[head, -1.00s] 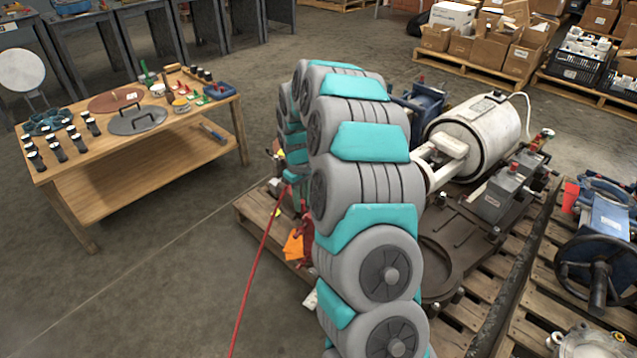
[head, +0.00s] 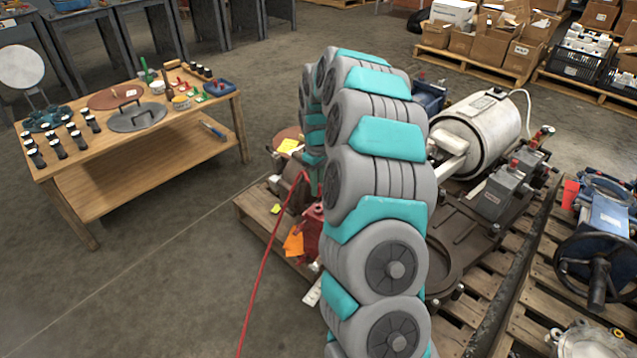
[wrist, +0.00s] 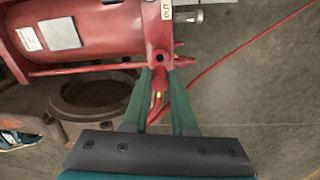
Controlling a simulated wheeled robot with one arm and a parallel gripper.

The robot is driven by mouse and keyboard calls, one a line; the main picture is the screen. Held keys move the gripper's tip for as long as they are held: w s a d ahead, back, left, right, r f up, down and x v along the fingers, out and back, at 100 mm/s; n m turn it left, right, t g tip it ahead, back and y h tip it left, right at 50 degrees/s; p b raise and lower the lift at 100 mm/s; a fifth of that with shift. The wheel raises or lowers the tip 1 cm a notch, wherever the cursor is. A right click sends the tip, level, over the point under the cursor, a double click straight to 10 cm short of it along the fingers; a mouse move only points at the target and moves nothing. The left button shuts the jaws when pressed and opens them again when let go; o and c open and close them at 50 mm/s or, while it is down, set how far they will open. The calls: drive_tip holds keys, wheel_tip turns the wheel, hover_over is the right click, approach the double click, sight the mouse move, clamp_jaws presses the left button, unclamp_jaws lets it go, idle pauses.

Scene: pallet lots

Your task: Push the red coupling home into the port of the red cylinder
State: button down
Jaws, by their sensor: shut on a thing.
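In the wrist view the red cylinder (wrist: 95,35) lies across the upper left, with a red end block (wrist: 158,22) that has a dark round hole. My gripper (wrist: 160,76) points at this block from below, its two green fingers on either side of the red coupling (wrist: 157,84). The coupling is mostly hidden between the fingers; a bit of yellow shows on it. Its front end is close to the block, but I cannot tell whether it sits in a port. In the head view my arm hides the gripper and coupling; part of the red cylinder (head: 311,232) shows beside it.
A red hose (head: 262,265) runs down across the floor; it also shows in the wrist view (wrist: 235,52). A white cylinder machine (head: 474,135) stands on pallets to the right. A wooden workbench (head: 150,160) with tools stands at the left. Open floor lies between bench and pallets.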

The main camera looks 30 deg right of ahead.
drive_tip(key=shift+f+b, duration=0.4)
drive_tip(key=shift+f, duration=1.95)
drive_tip(key=shift+f, duration=0.4)
idle(0.5)
drive_tip(key=c, duration=0.6)
unclamp_jaws()
wheel_tip(320, 180, up, 7)
drive_tip(key=shift+r+b, duration=0.1)
drive_tip(key=shift+b, duration=0.25)
drive_tip(key=shift+r, duration=0.35)
